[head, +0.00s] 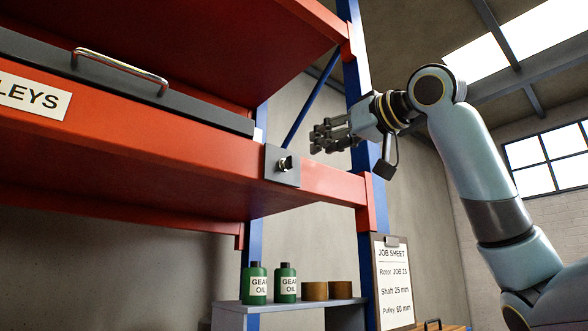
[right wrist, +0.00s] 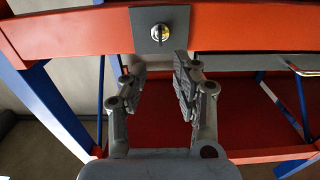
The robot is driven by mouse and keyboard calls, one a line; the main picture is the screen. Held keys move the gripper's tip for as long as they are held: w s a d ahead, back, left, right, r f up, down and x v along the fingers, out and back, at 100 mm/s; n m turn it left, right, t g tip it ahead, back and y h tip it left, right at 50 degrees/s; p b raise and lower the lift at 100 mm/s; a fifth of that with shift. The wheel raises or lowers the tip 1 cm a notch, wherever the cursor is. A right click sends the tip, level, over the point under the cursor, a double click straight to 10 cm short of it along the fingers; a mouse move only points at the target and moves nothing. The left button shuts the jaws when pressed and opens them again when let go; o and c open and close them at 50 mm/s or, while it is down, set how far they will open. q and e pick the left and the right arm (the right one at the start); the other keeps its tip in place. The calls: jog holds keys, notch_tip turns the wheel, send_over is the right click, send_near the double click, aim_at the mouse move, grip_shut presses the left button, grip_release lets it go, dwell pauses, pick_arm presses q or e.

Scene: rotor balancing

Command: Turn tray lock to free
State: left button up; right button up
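The tray lock (head: 285,164) is a small metal knob on a dark grey square plate (head: 272,177), fixed to the front of the orange shelf beam. The knob also shows in the right wrist view (right wrist: 160,32), ahead of the fingers. My right gripper (head: 318,138) is open and empty, to the right of the lock and slightly above it, apart from it. In the right wrist view its two fingers (right wrist: 158,76) stand apart. The dark tray (head: 190,120) with a metal handle (head: 120,68) sits on the beam. My left gripper is not in view.
A blue upright (head: 358,90) of the rack stands just behind my right gripper. A job sheet clipboard (head: 394,285) hangs at lower right. The space before the lock looks clear.

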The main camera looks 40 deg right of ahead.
aim_at(289, 163)
jog(key=w+p, duration=0.2)
jog(key=w, duration=0.8)
jog(key=shift+w+a, duration=0.25)
jog(key=shift+a, duration=0.2)
grip_shut()
